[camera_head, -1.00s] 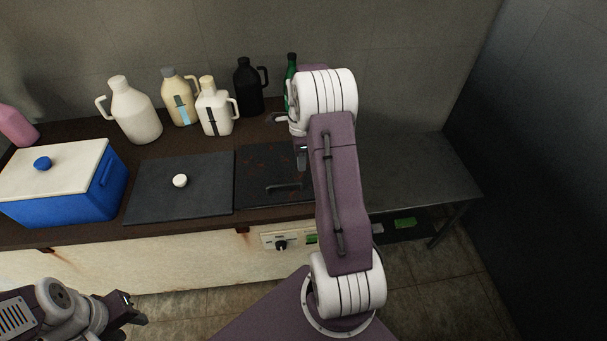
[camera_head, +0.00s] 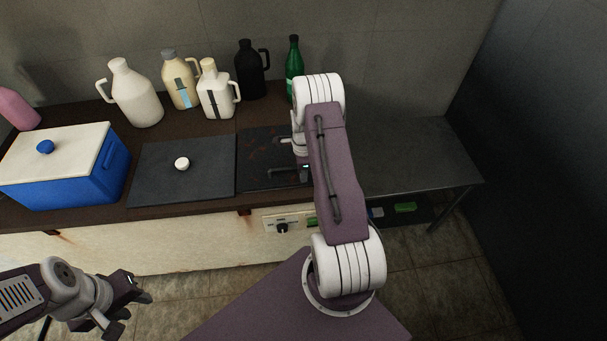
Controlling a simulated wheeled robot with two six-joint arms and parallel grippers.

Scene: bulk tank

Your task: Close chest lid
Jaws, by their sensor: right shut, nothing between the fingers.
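The chest is a long pale body (camera_head: 130,250) with a dark brown top. Two dark lids lie flat on it: a plain one (camera_head: 205,185) with a white knob (camera_head: 182,164), and a rusty one (camera_head: 258,157) with a bar handle (camera_head: 290,171) near its front. The rusty lid's right side is hidden behind my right arm. My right gripper (camera_head: 304,164) is mostly hidden by its wrist, over the rusty lid near the handle. It looks shut; contact cannot be told. My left gripper (camera_head: 125,304) is open and empty, low at left, in front of the chest.
A blue cooler (camera_head: 110,176) with a white lid stands at left on the top. Several jugs, including a white one (camera_head: 134,98) and a black one (camera_head: 247,72), and a green bottle (camera_head: 294,70) stand along the back. A bare metal table (camera_head: 410,160) is at right.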

